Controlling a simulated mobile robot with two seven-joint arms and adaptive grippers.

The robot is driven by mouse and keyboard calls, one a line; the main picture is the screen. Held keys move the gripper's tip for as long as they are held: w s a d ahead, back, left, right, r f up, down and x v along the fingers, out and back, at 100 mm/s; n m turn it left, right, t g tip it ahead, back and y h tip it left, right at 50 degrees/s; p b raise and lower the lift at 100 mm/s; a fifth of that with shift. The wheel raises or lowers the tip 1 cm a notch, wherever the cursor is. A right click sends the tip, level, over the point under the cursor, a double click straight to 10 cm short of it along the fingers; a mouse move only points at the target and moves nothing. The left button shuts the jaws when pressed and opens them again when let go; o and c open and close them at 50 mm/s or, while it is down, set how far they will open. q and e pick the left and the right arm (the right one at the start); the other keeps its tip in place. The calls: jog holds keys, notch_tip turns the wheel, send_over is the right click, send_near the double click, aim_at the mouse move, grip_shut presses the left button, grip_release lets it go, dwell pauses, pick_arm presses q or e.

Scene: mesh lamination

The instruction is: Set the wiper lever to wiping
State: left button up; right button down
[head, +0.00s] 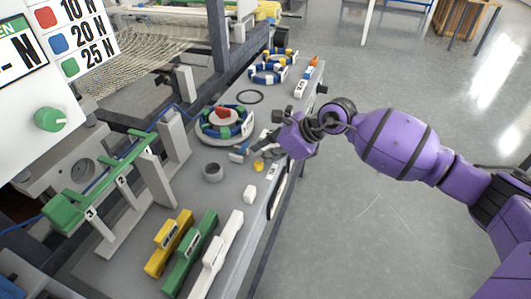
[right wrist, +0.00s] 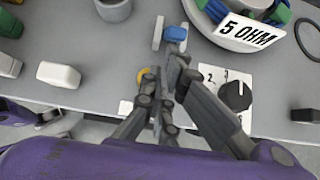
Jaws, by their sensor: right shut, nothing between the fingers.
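A small lever with a blue part (head: 238,156) stands on the grey bench just left of my right gripper. It looks like the wiper lever, but I see no label on it. In the right wrist view its blue part (right wrist: 176,33) lies between pale upright pieces, just beyond the fingertips. I cannot tell its setting or whether a finger touches it. My right gripper (head: 262,153) is shut and empty, low over the bench; its fingers (right wrist: 166,85) also show in the right wrist view. My left gripper is not in view.
A yellow knob (head: 258,166) is beside the fingers. A black dial (right wrist: 235,95) on a numbered white plate is to their right. Yellow, green and white bars (head: 170,245) lie nearer.

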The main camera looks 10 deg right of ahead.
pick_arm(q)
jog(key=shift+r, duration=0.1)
pick_arm(e)
jog(key=shift+r, duration=0.1)
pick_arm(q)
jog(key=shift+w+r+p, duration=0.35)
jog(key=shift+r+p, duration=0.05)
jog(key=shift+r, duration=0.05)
pick_arm(e)
jog(key=shift+w+a+r+g+h, duration=0.15)
jog(key=shift+a+r+g+h, duration=0.05)
jog(key=shift+r+g+h, duration=0.1)
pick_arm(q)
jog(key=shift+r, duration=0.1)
